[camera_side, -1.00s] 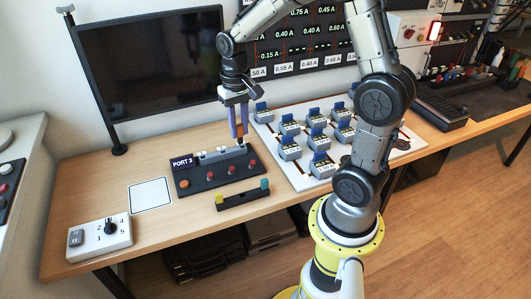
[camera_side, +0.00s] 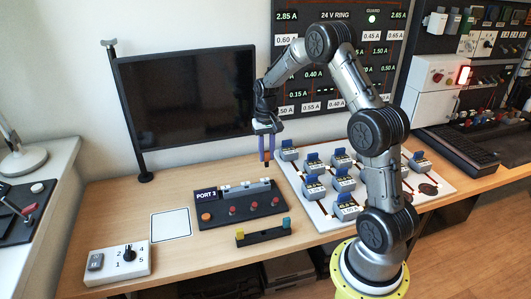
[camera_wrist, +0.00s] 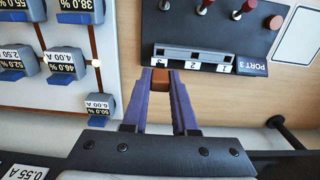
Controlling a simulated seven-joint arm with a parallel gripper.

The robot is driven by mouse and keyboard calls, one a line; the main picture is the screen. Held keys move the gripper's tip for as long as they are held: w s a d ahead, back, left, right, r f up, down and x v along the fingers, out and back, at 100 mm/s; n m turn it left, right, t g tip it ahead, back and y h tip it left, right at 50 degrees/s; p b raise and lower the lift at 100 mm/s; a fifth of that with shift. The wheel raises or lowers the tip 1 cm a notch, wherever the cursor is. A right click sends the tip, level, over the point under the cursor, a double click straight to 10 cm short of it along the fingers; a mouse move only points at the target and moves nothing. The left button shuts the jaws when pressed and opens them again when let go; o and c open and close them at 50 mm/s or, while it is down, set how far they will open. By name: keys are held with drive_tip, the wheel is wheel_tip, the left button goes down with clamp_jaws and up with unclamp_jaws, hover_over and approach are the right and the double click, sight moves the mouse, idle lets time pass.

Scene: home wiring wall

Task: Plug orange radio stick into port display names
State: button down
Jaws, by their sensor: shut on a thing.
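My gripper (camera_side: 266,160) has two purple fingers pointing down over the right end of the port block. In the wrist view, the fingers (camera_wrist: 160,84) are shut on the orange radio stick (camera_wrist: 160,79), which shows as a small orange-brown block between the tips. The grey port block (camera_wrist: 195,56) has slots numbered 1, 2 and 3.
The dark panel (camera_side: 218,218) carries an orange button and several red-topped levers. In front stands a black rack (camera_side: 263,235) with a yellow and a teal stick at its ends. Blue-topped grey modules (camera_side: 345,184) crowd the white board at right. A dark monitor (camera_side: 190,95) stands behind.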

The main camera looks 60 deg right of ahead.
sight(267, 152)
drive_tip(key=shift+f, duration=2.9)
drive_tip(key=shift+f, duration=1.6)
drive_tip(key=c, duration=0.6)
unclamp_jaws()
drive_tip(key=shift+r, duration=0.1)
wheel_tip(267, 152, up, 14)
drive_tip(key=shift+f, duration=0.2)
